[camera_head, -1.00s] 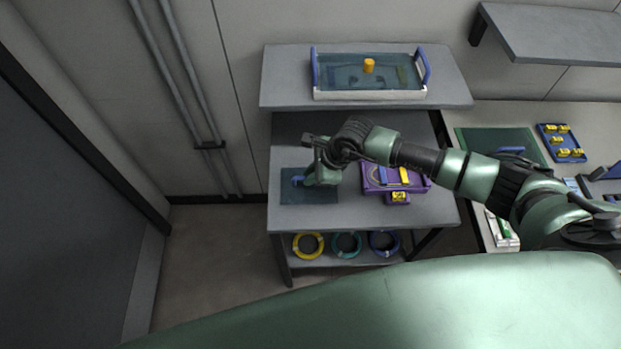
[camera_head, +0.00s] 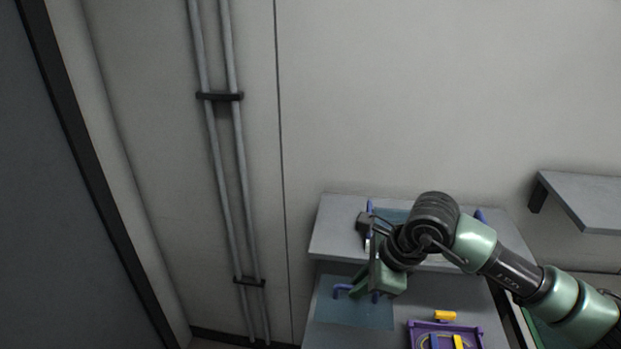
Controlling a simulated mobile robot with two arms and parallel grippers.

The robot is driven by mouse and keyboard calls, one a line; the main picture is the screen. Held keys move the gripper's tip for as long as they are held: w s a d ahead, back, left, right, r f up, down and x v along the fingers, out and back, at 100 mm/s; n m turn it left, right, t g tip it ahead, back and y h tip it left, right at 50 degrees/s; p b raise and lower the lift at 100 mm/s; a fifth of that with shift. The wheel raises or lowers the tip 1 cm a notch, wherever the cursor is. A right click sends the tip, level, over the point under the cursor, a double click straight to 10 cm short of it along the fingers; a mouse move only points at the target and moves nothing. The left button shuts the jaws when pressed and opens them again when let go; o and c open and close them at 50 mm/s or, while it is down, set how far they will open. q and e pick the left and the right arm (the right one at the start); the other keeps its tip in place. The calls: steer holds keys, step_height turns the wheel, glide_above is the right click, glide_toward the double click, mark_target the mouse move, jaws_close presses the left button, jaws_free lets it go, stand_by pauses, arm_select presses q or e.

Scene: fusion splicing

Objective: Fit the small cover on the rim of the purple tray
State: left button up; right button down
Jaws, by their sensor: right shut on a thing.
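The small cover (camera_head: 350,314) is a see-through teal sheet with blue handle parts, at the lower middle of the head view. My right gripper (camera_head: 364,291) is shut on its blue handle and points down at it. The cover looks raised above the grey table, to the left of the purple tray; its exact height is hard to tell. The purple tray (camera_head: 413,341) shows at the bottom edge, with blue and yellow pieces inside and its near part cut off. The cover and tray are apart. My left gripper is out of view.
A yellow piece (camera_head: 445,315) stands at the tray's back rim. A raised grey shelf (camera_head: 330,235) behind holds a blue-handled container, mostly hidden by my right arm. A wall shelf (camera_head: 585,200) is at the right. Pipes (camera_head: 215,150) run down the wall at the left.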

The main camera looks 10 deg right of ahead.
mark_target(378, 322)
steer(key=shift+s+d+f+n, duration=0.15)
steer(key=shift+s+f+n, duration=0.1)
steer(key=shift+s+n, duration=0.35)
steer(key=s+n+g, duration=0.1)
steer(key=s+n, duration=0.1)
steer(key=n, duration=0.1)
steer(key=s+d+n+g, duration=0.1)
steer(key=s+n, duration=0.1)
steer(key=n, duration=0.1)
steer(key=s+f+n+g+y, duration=0.1)
steer(key=s+n+g, duration=0.1)
steer(key=n, duration=0.1)
steer(key=shift+d+f+b, duration=0.1)
steer(key=shift+d+b, duration=0.15)
steer(key=shift+b, duration=0.15)
steer(key=s+d+r+n+g+h, duration=0.1)
steer(key=s+d+n+g+h, duration=0.1)
steer(key=s+n, duration=0.4)
steer(key=n+g, duration=0.1)
steer(key=n, duration=0.3)
steer(key=shift+s+g, duration=0.2)
steer(key=shift+g, duration=0.1)
